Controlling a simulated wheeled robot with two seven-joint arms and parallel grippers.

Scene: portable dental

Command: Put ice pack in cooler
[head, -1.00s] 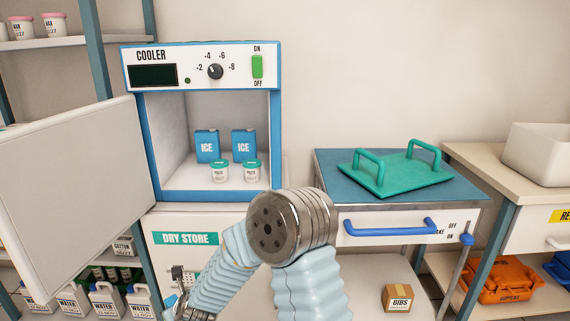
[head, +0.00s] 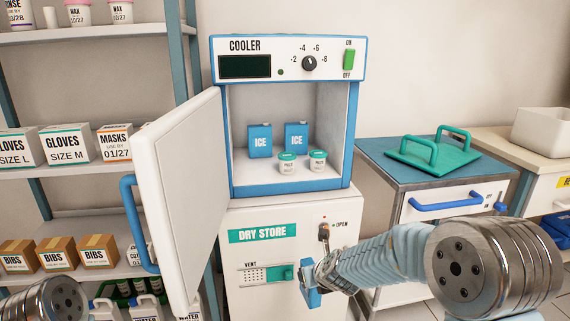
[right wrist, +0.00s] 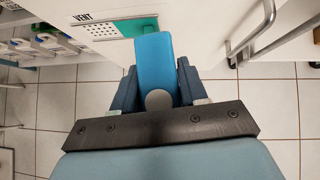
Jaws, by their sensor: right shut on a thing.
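The cooler (head: 222,120) is a blue-edged white box with its door (head: 180,190) swung open to the left. Inside, two blue ice packs (head: 260,141) marked ICE stand at the back. My right gripper (right wrist: 157,80) is shut on a blue block, seemingly another ice pack (right wrist: 154,55). In the head view my right gripper (head: 312,280) holds this ice pack (head: 311,299) low in front of the dry store cabinet, below the cooler's opening. No label shows on it. Only a joint of my left arm shows at the lower left; its gripper is out of view.
Two small white jars (head: 287,165) with green lids stand in front of the ice packs inside the cooler. The dry store (head: 300,216) supports the cooler. The open door stands before shelves of boxes. A blue-topped table (head: 385,152) with a green tray (head: 420,158) stands right.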

